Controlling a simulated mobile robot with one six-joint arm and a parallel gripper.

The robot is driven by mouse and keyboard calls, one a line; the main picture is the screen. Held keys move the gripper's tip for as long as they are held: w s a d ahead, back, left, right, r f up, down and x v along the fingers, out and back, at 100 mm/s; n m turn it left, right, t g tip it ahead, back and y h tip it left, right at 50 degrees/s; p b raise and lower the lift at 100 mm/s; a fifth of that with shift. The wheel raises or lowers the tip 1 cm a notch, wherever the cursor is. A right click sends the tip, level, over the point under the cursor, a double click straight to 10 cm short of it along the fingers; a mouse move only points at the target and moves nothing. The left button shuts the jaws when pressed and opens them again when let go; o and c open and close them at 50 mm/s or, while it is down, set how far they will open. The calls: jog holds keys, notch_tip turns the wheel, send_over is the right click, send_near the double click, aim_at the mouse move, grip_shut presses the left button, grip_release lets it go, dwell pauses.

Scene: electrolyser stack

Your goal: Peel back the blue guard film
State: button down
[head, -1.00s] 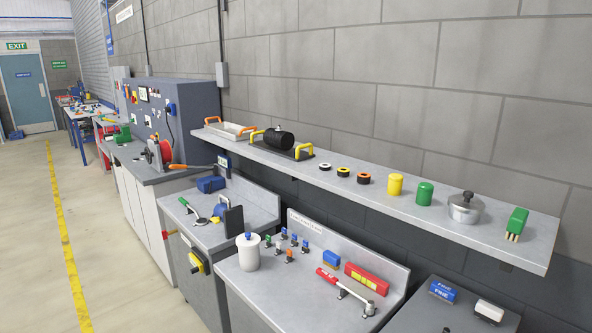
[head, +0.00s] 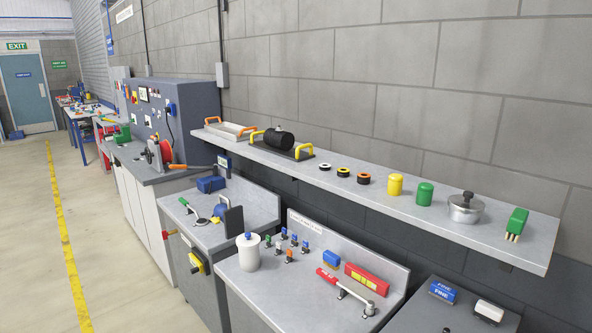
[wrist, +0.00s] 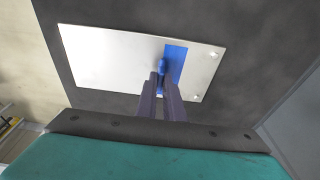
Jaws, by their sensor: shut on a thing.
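In the wrist view, a flat white rectangular plate (wrist: 110,62) lies against a dark grey surface. A strip of blue guard film (wrist: 176,62) lies across the plate's right part. My gripper (wrist: 162,72) is over the film's left edge, its two narrow fingers close together. It is shut on a small raised blue piece at that edge, which looks like part of the film. The fingers hide the film's lower left part. The head view shows neither my gripper nor a film that I can pick out.
The plate has small marks near its right corners. In the head view, a wall shelf (head: 320,172) carries a pan (head: 466,207), yellow and green pots and several rings. The floor at left is clear.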

jog(key=shift+w+d, duration=1.2)
jog(key=shift+d, duration=0.2)
dwell(1.0)
jog(key=c, duration=1.7)
grip_release()
jog(key=shift+r, duration=0.15)
notch_tip(320, 180, up, 7)
jog(key=p, duration=0.4)
jog(key=shift+s+a, duration=0.1)
jog(key=shift+s, duration=0.05)
